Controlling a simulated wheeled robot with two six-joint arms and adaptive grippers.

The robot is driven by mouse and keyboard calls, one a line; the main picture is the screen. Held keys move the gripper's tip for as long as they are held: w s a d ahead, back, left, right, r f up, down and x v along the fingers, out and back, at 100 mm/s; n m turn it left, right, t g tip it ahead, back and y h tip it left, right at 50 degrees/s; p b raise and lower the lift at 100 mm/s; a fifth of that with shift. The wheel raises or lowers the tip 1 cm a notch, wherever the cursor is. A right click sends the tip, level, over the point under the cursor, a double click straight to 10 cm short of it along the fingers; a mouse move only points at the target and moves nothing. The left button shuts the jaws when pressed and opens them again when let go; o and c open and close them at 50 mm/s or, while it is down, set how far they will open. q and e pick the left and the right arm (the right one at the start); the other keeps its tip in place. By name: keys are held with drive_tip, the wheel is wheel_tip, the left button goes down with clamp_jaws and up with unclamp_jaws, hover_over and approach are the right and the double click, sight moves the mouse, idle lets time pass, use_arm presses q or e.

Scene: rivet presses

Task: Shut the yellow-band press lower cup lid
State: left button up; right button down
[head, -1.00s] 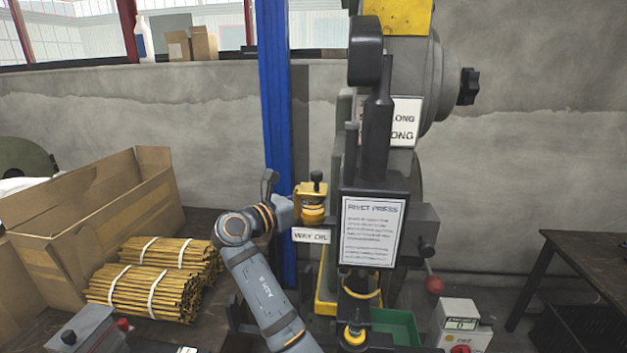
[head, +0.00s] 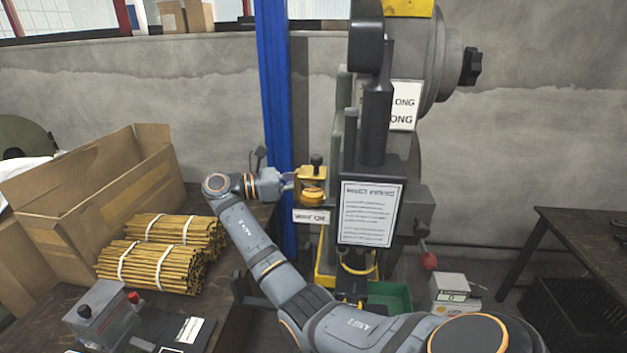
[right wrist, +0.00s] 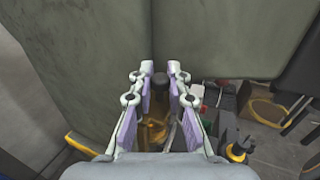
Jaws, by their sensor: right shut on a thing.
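The press (head: 377,150) stands in the middle, with a yellow band (head: 408,8) at its top. An amber cup with a yellow frame and black knob (head: 312,186) sits on its left side above a small label (head: 311,216). My right gripper (head: 288,186) reaches this cup from the left. In the right wrist view my fingers (right wrist: 160,92) flank the black knob and amber body (right wrist: 155,128); which part they grip is unclear. Another yellow-ringed black fitting (right wrist: 238,150) shows lower down. In the head view my arm partly covers the press's lower front. My left gripper is not in view.
A blue post (head: 274,120) stands just behind my right gripper. Bundled rods (head: 160,265) and a cardboard box (head: 125,195) lie on the left bench. A red-knobbed lever (head: 427,260), a green tray (head: 388,294) and a control box (head: 452,291) are low at right.

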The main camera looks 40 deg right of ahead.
drive_tip(key=shift+f, duration=0.15)
drive_tip(key=c, duration=1.5)
unclamp_jaws()
drive_tip(key=shift+c, duration=0.2)
wheel_tip(320, 180, up, 10)
drive_tip(key=shift+r, duration=0.1)
